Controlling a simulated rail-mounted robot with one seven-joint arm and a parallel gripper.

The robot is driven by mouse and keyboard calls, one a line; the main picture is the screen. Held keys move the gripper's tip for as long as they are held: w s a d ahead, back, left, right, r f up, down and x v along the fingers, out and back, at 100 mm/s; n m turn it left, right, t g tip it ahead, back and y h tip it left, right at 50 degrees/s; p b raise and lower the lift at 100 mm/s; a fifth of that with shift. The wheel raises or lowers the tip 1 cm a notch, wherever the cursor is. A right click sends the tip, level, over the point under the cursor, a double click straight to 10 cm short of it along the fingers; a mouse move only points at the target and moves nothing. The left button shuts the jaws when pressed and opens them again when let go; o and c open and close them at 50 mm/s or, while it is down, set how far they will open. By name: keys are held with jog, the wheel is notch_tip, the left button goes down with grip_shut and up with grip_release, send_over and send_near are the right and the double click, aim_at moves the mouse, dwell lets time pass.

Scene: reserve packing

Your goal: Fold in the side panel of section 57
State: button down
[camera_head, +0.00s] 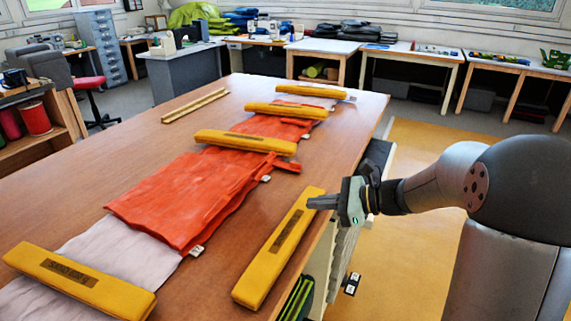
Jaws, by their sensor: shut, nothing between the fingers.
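A long strip of fabric lies along the wooden table (100,178). Its orange-red panel (175,200) lies spread flat in the middle, and a narrow flap (287,167) sticks out at its right edge. A pale pinkish length (110,252) continues toward the near left. Small white tags (197,250) show along the right edge; their numbers are too small to read, so I cannot tell which part is section 57. My gripper (312,202) is shut and empty at the table's right edge, its tips by the upper end of a loose yellow bar (278,250), apart from the fabric.
Yellow padded bars lie across the fabric, one at the near left (80,280), one mid-table (246,142), and others farther back (286,110). A thin slotted strip (195,104) lies at the back left. The table's left side is clear.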

jog(key=w+d+r+m+t+y, duration=0.1)
jog(key=w+d+m+t, duration=0.2)
jog(key=w, duration=0.3)
jog(key=w+a+r+p, duration=0.1)
jog(key=w+a, duration=0.1)
jog(key=a, duration=0.3)
jog(key=w+a+r+p, duration=0.1)
jog(key=w+a, duration=0.2)
jog(key=a, duration=0.3)
jog(key=shift+w+a+m+p, duration=0.2)
jog(key=shift+w+m+p, duration=0.1)
jog(key=shift+p, duration=0.1)
